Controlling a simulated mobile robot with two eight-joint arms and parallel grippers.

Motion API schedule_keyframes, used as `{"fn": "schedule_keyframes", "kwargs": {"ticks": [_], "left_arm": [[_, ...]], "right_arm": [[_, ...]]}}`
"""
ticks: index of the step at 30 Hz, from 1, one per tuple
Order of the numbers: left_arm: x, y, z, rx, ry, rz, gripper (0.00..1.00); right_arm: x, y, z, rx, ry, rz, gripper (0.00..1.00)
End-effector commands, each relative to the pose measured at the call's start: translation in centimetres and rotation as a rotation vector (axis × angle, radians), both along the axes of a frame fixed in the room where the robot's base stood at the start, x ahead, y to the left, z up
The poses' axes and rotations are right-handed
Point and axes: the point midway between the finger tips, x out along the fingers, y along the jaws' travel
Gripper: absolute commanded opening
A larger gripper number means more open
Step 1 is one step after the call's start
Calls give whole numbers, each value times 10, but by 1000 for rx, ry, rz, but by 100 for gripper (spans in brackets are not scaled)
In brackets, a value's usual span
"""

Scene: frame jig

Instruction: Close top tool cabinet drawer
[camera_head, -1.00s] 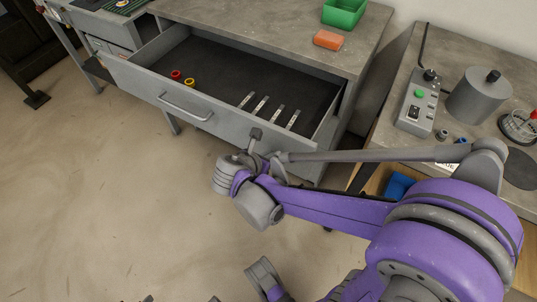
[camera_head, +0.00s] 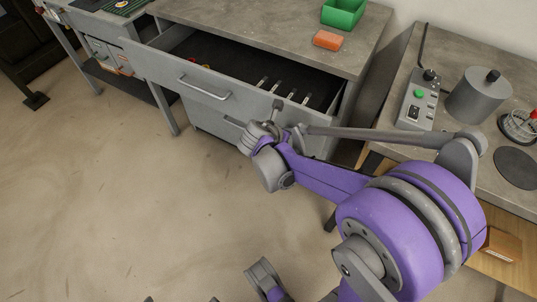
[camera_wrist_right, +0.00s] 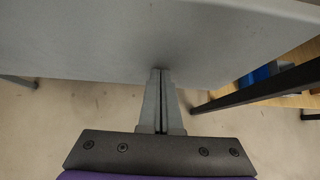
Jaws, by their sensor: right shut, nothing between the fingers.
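The top drawer (camera_head: 153,70) of the grey tool cabinet (camera_head: 235,35) is partly open, with its bar handle (camera_head: 204,90) on the front. Several metal tools and small red and yellow rings lie inside, partly hidden under the cabinet top. My right gripper (camera_head: 277,104) is shut and empty at the right end of the drawer front. In the right wrist view, its closed fingers (camera_wrist_right: 160,72) meet the grey drawer front (camera_wrist_right: 150,38) and appear to touch it. The handle is not between the fingers.
A green bin (camera_head: 343,12) and an orange block (camera_head: 327,40) sit on the cabinet top. To the right, a workbench (camera_head: 440,130) holds a control box (camera_head: 417,103) and a grey cylinder (camera_head: 480,95). The floor in front of the drawer is clear.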

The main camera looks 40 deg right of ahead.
Motion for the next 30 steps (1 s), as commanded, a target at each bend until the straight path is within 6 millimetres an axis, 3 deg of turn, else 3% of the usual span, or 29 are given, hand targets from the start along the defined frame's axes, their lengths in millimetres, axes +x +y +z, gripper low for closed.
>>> {"fn": "schedule_keyframes", "kwargs": {"ticks": [1,6,15,21,30], "left_arm": [[0,0,0,0,0,0,50],[0,0,0,0,0,0,50],[0,0,3,0,-1,0,50],[-1,0,5,0,-2,0,50],[-1,0,7,0,-2,0,50]], "right_arm": [[4,-16,0,-2,-1,-7,0],[21,-61,0,-2,-1,-7,0],[46,-129,1,-2,-1,-4,0],[57,-157,0,-1,0,-1,0],[64,-175,0,-1,0,1,0]]}}
